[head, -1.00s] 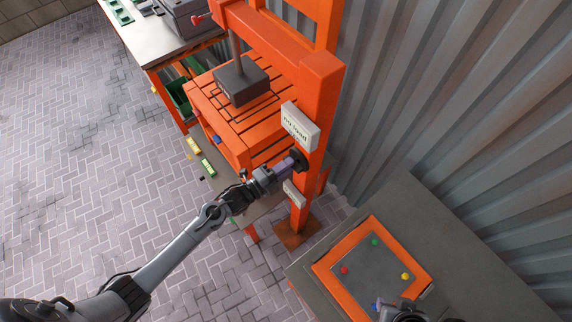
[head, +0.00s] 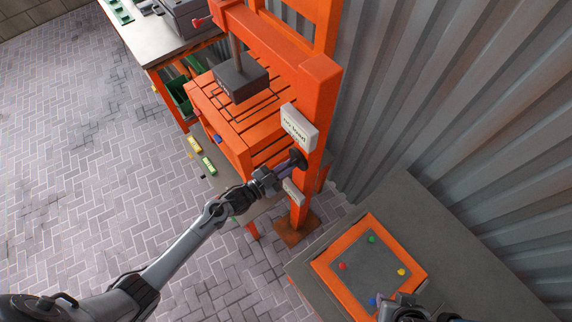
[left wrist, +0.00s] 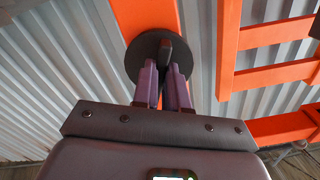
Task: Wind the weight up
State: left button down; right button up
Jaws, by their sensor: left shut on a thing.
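The weight (head: 240,80) is a dark grey block on a rod, hanging in the orange frame (head: 318,80) over an orange slatted table. A dark round crank wheel (head: 299,157) is on the frame's post below a white sign. It also shows in the left wrist view (left wrist: 135,65), with a dark handle (left wrist: 166,48) standing out from it. My left gripper (head: 291,166) is shut on the handle, its purple fingers (left wrist: 164,84) on either side.
An orange-rimmed panel (head: 333,278) with several coloured knobs lies on a grey bench (head: 430,225), close to my right gripper. A corrugated wall (head: 450,90) stands behind the frame. A worktable (head: 150,42) is at the top left. The paved floor at left is open.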

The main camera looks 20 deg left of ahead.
pick_arm(q)
jog(key=shift+s+d+r+n+p, duration=0.15)
jog(key=shift+n+p, duration=1.05)
jog(key=shift+n, duration=2.6)
jog(key=shift+d+r+n+p, duration=0.1)
jog(key=shift+n+p, duration=1.15)
jog(key=shift+n, duration=2.55)
jog(key=shift+s+d+r+n+p, duration=0.15)
jog(key=shift+n+p, duration=1.05)
jog(key=shift+n, duration=2.6)
jog(key=shift+w+f, duration=0.1)
jog(key=c, duration=1.2)
grip_release()
jog(key=shift+o, duration=0.2)
